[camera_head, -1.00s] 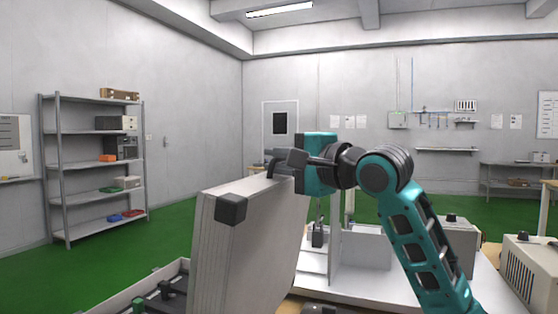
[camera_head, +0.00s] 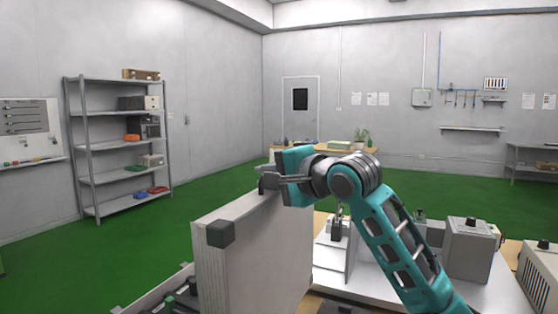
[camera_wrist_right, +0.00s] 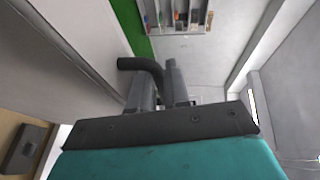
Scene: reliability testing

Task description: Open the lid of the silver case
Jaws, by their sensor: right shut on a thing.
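The lid (camera_head: 265,250) of the silver case stands raised, close to upright, with a black corner cap (camera_head: 220,233) nearest me. Part of the case's open base (camera_head: 150,298) shows at the bottom left, with dark and green items inside. My right gripper (camera_head: 270,182) is at the lid's top edge, shut on the black handle. In the right wrist view, the curved black handle (camera_wrist_right: 142,66) lies between the fingers (camera_wrist_right: 172,88), beside the pale lid (camera_wrist_right: 65,60). The far side of the lid is hidden. My left gripper is not in view.
Right of the lid is a white worktop (camera_head: 385,280) with a grey box (camera_head: 470,250) and a vented beige unit (camera_head: 540,275). A metal shelf (camera_head: 118,145) stands at the left wall. The green floor (camera_head: 60,270) between is clear.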

